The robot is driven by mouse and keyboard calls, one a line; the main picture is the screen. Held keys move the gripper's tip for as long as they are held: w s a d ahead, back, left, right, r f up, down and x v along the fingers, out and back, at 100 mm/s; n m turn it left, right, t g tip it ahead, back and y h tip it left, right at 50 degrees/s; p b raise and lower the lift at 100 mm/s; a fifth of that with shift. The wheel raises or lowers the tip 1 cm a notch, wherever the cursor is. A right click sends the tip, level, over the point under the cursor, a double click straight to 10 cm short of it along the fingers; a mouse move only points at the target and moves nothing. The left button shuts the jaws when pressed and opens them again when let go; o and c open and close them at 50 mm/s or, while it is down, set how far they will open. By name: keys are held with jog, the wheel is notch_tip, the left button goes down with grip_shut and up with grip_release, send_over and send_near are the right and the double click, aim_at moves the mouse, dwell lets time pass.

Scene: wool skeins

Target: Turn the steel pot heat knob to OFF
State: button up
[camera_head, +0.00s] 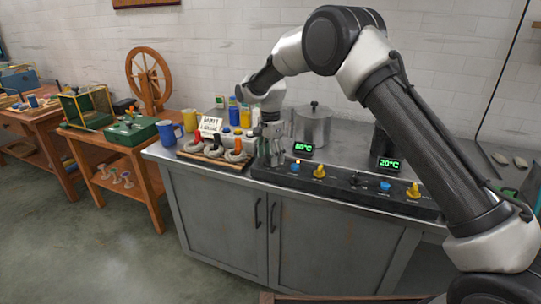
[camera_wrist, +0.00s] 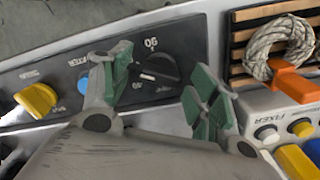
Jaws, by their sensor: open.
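The steel pot (camera_head: 313,127) stands on the counter behind the left part of the dark control panel (camera_head: 340,186). A green display (camera_head: 303,148) in front of it reads 60 or 80 °C; I cannot tell which. In the wrist view a black knob (camera_wrist: 158,72) with a pale pointer mark sits on the panel, near printed numbers. My gripper (camera_wrist: 160,80) is open, with one green-padded finger on each side of this knob; contact cannot be told. In the head view my gripper (camera_head: 272,157) points down at the panel's left end and hides that knob.
A yellow knob (camera_wrist: 35,102) and a blue button (camera_wrist: 83,85) lie beside the black knob. A wooden rack (camera_head: 216,156) with wool skeins stands close on the gripper's left. A second display (camera_head: 389,165) reads 20 °C, with another black knob (camera_head: 357,180) nearby.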

jog(key=c, duration=1)
